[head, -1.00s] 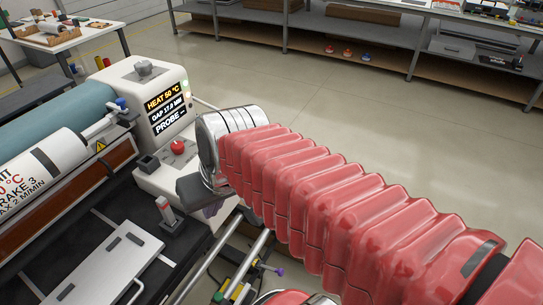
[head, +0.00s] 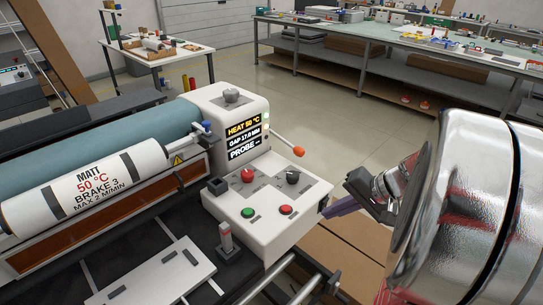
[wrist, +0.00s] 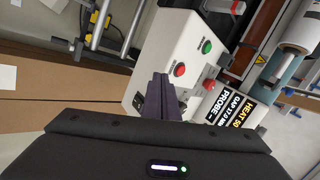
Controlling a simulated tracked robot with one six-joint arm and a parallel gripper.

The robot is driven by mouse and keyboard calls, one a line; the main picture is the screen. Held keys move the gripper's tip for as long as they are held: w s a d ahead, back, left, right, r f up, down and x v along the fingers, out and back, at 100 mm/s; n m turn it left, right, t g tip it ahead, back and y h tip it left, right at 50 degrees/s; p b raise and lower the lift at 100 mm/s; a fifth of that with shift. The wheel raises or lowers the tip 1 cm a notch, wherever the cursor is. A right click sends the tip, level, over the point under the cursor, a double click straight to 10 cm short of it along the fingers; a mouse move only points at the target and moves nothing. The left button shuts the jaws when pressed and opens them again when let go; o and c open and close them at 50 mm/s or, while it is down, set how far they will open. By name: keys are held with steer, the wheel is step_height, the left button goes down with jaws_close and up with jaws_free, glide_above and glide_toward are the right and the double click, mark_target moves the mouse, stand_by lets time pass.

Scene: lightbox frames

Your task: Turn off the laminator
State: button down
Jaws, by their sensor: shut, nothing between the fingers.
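The laminator (head: 228,108) stands at left in the head view, its white housing carrying a lit display (head: 243,137) that reads HEAT 50 °C, GAP 17.0 MM and PROBE with dashes. Its panel has a green button (head: 248,212), a red button (head: 286,210), a red knob (head: 247,175) and a dark knob (head: 292,176). My gripper (head: 330,211) is shut and empty, just right of the panel. In the wrist view the shut fingers (wrist: 161,78) point toward the panel, beside the red button (wrist: 180,69); the green button (wrist: 207,47) is farther up. I cannot tell whether the fingers touch the housing.
An orange-tipped lever (head: 299,151) sticks out from the housing's right side. A roller labelled MATT, 50 °C (head: 95,183) lies left of the panel. A metal rail (head: 265,277) runs in front. Brown boards (head: 345,240) lie below the gripper. Benches stand behind.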

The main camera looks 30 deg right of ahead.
steer(key=s+d+f+m+t, duration=0.1)
steer(key=d+m, duration=0.1)
steer(key=d, duration=0.4)
steer(key=s+d+f+m+t, duration=0.1)
steer(key=s+d+t, duration=0.1)
steer(key=d, duration=0.4)
steer(key=shift+d+f+m+h, duration=0.25)
steer(key=shift+f+m+h, duration=0.15)
steer(key=shift+w+a, duration=0.1)
glide_toward(326, 203)
step_height(326, 203, down, 4)
steer(key=w, duration=0.3)
steer(key=shift+w+a+f, duration=0.1)
steer(key=shift+w+a, duration=0.6)
